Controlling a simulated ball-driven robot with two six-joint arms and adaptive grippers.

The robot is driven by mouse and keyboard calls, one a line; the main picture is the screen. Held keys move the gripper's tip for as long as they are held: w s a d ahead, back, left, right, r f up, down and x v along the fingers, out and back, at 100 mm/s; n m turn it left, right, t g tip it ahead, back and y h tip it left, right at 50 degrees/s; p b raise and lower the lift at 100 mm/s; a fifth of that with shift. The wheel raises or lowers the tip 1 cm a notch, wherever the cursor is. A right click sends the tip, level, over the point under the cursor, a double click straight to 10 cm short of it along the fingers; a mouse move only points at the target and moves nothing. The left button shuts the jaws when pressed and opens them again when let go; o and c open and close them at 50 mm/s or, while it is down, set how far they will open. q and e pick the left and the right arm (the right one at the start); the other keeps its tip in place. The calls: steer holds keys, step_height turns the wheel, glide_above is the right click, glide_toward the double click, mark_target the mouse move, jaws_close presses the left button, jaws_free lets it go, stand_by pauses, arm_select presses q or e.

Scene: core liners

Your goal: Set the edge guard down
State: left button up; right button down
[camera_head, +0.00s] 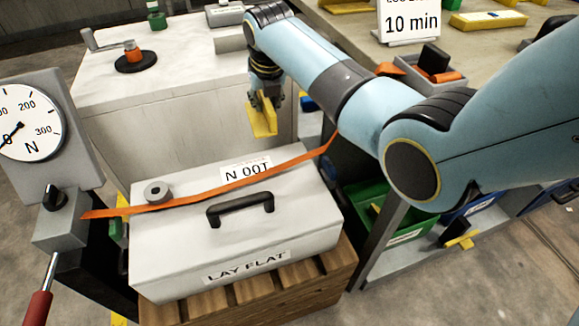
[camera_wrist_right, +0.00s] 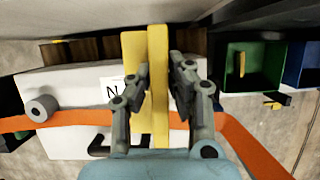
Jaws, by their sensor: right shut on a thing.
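The edge guard (camera_head: 263,121) is a yellow angled piece hanging in my right gripper (camera_head: 265,97), above the back edge of the white case (camera_head: 170,254). In the right wrist view the edge guard (camera_wrist_right: 158,48) stands lengthwise between the two fingers of the right gripper (camera_wrist_right: 163,78), which are shut on it. It appears apart from the case. An orange strap (camera_head: 235,186) runs across the top of the case and off past both sides. My left gripper is not in view.
A grey ring-shaped weight (camera_head: 157,191) sits on the case by the strap. The case rests on a wooden pallet (camera_head: 325,283). A dial gauge (camera_head: 40,120) stands left, a white block with a crank (camera_head: 150,96) behind.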

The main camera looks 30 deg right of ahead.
steer(key=shift+s+d+f, duration=0.1)
steer(key=shift+d+f, duration=0.05)
steer(key=shift+f, duration=0.5)
glide_above(298, 167)
steer(key=s, duration=0.1)
steer(key=f, duration=0.6)
steer(key=shift+s+a, duration=0.1)
steer(key=shift+a, duration=0.1)
steer(key=shift+s+f, duration=0.1)
steer(key=shift+f, duration=0.15)
step_height(298, 167, down, 4)
steer(key=shift+r+b, duration=0.1)
steer(key=shift+b, duration=0.75)
steer(key=shift+r, duration=0.1)
steer(key=c, duration=1.3)
jaws_free()
steer(key=shift+o, duration=0.2)
